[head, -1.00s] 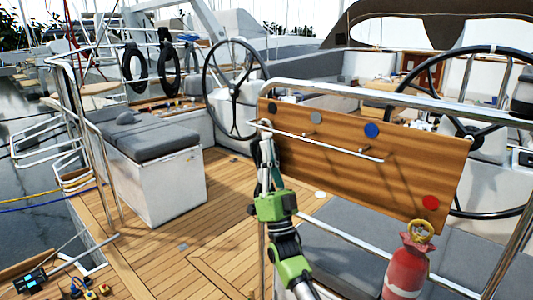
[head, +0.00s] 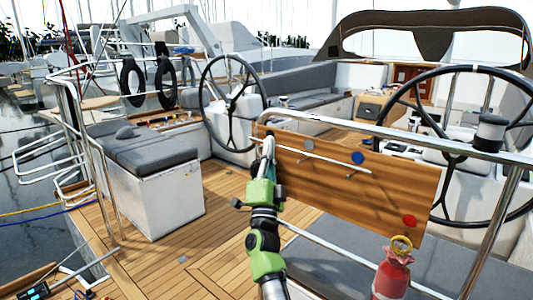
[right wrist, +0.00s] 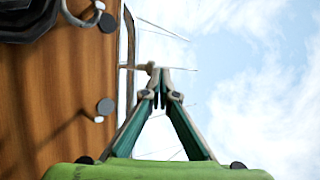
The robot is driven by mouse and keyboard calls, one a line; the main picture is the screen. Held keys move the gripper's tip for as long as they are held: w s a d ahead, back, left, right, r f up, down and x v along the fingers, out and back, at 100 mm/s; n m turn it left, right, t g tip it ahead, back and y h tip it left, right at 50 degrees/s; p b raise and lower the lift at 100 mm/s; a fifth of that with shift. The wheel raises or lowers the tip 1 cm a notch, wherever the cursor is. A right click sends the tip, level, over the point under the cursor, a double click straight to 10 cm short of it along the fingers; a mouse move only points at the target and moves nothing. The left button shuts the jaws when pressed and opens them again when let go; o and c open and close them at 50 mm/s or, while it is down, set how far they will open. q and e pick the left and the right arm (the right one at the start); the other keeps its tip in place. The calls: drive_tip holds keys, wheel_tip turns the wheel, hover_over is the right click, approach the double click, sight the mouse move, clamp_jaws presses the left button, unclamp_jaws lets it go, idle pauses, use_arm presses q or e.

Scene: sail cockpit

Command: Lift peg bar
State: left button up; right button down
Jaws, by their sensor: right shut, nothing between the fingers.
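The pale peg bar (head: 325,157) lies slanting across the front of a wooden board (head: 408,187), in front of its short pegs. My right gripper (head: 268,140) is upright at the bar's left end, with its fingertips close to it. I cannot tell whether they touch. In the right wrist view the green-sided fingers (right wrist: 161,73) meet at their tips with nothing between them. The board (right wrist: 60,100) fills the left of that view. My left gripper is not in view.
Coloured discs, one blue (head: 357,157) and one red (head: 409,220), sit on the board. A metal rail (head: 400,137) runs along its top. A steering wheel (head: 233,97) is behind left. The wooden deck (head: 205,225) has free room.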

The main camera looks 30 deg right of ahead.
use_arm(q)
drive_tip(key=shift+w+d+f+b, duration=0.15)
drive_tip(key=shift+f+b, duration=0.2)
drive_tip(key=shift+b, duration=0.05)
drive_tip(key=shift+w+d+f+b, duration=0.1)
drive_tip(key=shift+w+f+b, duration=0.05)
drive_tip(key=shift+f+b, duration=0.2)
use_arm(e)
drive_tip(key=shift+w+d+r, duration=0.4)
drive_tip(key=shift+d+r, duration=0.6)
drive_tip(key=shift+d, duration=0.05)
drive_tip(key=shift+w+d+r, duration=0.4)
drive_tip(key=shift+d+r, duration=0.55)
drive_tip(key=shift+d, duration=0.05)
drive_tip(key=shift+w+d+r, duration=0.4)
drive_tip(key=shift+d+r, duration=0.6)
drive_tip(key=shift+d, duration=0.05)
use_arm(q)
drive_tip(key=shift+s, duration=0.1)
